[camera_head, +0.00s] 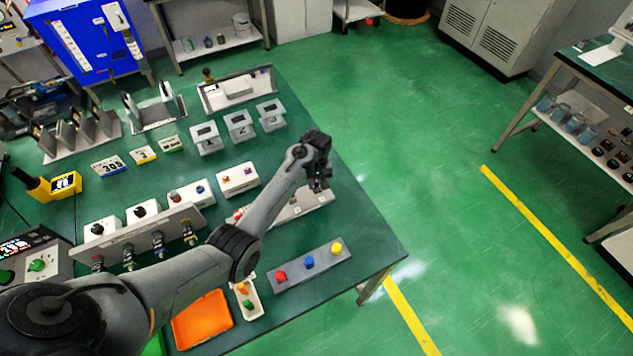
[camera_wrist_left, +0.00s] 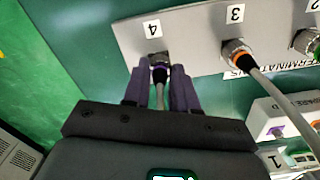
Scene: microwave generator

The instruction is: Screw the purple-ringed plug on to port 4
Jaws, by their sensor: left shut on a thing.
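The grey terminal panel (camera_wrist_left: 190,33) carries the number labels 4, 3 and 2 in the left wrist view. The purple-ringed plug (camera_wrist_left: 160,74) is at port 4 (camera_wrist_left: 158,58), just below the label 4, with its grey cable running back toward my wrist. My left gripper (camera_wrist_left: 160,88) is shut on this plug, one finger on each side. Whether the plug is seated or threaded is too small to tell. In the head view my left gripper (camera_head: 319,184) is over the panel (camera_head: 318,199) near the table's right edge, and hides the plug. My right gripper does not show.
An orange-ringed plug (camera_wrist_left: 236,54) sits at port 3, and a green-ringed plug (camera_wrist_left: 307,41) at port 2. A grey block with red, blue and yellow knobs (camera_head: 309,263) lies in front of the panel. An orange tray (camera_head: 202,320) is at the lower left. Bare table lies right of the panel.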

